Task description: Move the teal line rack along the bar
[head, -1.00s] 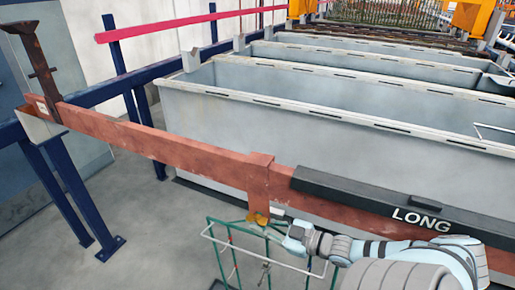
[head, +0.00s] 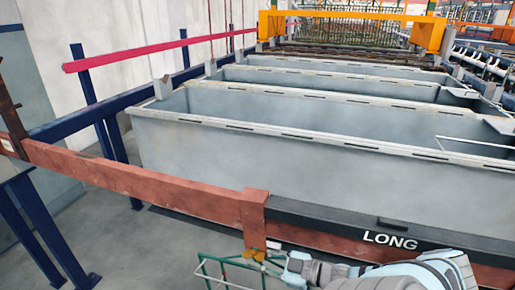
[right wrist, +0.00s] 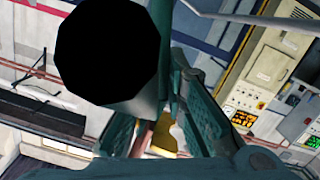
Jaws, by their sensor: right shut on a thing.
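The teal line rack (head: 202,268) is a thin green wire frame at the bottom of the head view, mostly cut off by the picture edge. Its top is beside a yellow hook (head: 252,254) below a red-brown block on the long red-brown bar (head: 130,189). My right gripper (head: 278,258) is at the rack's top, just right of the hook, shut on the rack. In the right wrist view a teal upright (right wrist: 169,50) runs down toward the fingers (right wrist: 160,135); a dark round shape hides part of the grip. My left gripper is out of view.
A black cover marked LONG (head: 350,229) lies on the bar's right part. Large grey tanks (head: 290,155) stand behind the bar. A blue post frame (head: 45,225) with a pink rail (head: 150,52) is at left. Some grey floor is clear below the bar.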

